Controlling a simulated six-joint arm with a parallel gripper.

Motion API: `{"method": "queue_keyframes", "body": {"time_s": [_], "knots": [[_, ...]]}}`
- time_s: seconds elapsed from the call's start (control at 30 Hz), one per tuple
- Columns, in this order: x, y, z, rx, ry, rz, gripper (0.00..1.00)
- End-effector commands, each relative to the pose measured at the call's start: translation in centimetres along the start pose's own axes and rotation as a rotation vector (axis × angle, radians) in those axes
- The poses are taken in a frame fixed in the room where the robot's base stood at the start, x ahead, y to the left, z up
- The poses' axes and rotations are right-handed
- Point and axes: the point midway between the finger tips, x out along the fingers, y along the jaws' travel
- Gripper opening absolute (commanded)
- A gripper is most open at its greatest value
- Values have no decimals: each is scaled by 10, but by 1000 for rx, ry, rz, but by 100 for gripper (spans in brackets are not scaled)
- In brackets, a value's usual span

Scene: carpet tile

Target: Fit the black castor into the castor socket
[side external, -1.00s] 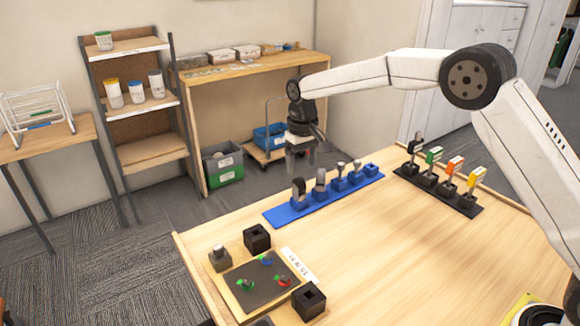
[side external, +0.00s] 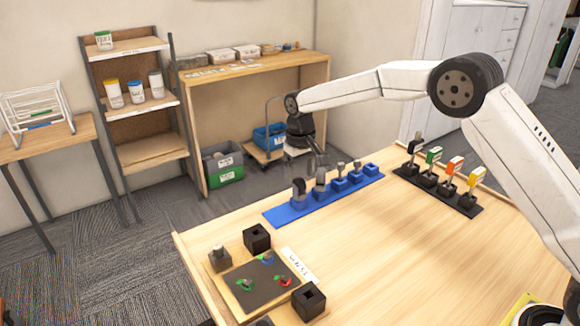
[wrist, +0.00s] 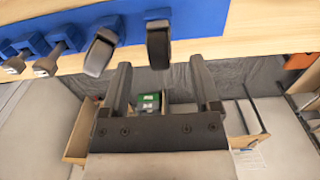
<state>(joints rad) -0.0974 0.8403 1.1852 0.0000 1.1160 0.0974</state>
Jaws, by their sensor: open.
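A dark castor (side external: 299,188) stands upright at the left end of the blue rack (side external: 283,214). It looks black or dark grey. In the wrist view this castor (wrist: 158,42) lies just beyond and roughly between my fingertips, untouched. A greyer castor (side external: 320,180) stands beside it and also shows in the wrist view (wrist: 101,50). My gripper (wrist: 160,66) is open and empty, tilted behind the rack; in the side view it is small and blurred. Two black blocks with square holes, one at the back (side external: 257,238) and one in front (side external: 309,301), stand at the table's left; I cannot tell which is the castor socket.
Smaller pieces (side external: 340,178) fill the rack's right part. A black rack (side external: 466,207) with coloured-handled pieces stands at the right. A dark board (side external: 262,284) with coloured marks and a grey block with a peg (side external: 219,258) are near the black blocks. The table's middle is clear.

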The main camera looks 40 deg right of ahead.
Motion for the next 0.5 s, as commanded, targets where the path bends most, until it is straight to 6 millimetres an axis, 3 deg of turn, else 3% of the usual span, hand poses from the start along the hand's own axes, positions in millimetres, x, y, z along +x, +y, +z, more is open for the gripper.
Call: {"method": "queue_keyframes", "body": {"time_s": [0.3, 0.5], "knots": [[36, 1, -2, 0, -2, 0, 79], [46, 1, -2, 0, 0, 0, 79]]}}
